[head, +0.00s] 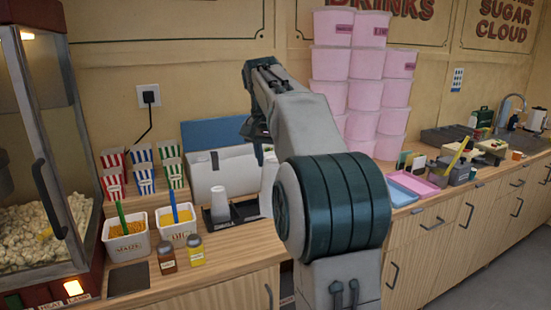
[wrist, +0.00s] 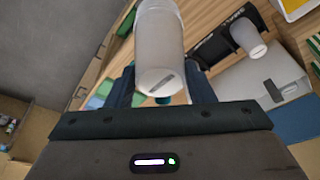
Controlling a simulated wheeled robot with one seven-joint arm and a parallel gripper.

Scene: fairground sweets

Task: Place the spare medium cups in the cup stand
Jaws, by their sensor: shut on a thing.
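My gripper (wrist: 160,88) is shut on a white cup or stack of cups (wrist: 160,40), with one dark finger on each side of it. In the head view the held cups (head: 267,180) hang below my gripper, partly hidden by my arm. The black cup stand (head: 247,212) is on the wooden counter, just left of the held cups. Another white cup stack (head: 219,204) stands upright in its left part. The stand (wrist: 214,45) and its cups (wrist: 245,34) also show in the wrist view, apart from the held cups. The stand's right part is partly hidden.
White bins of seasoning (head: 126,240) and two shaker jars (head: 195,249) stand left of the stand. Striped popcorn boxes (head: 144,172) are behind them. A white dispenser (head: 205,175) stands behind the stand. Pink tubs (head: 345,95) are stacked at the back right.

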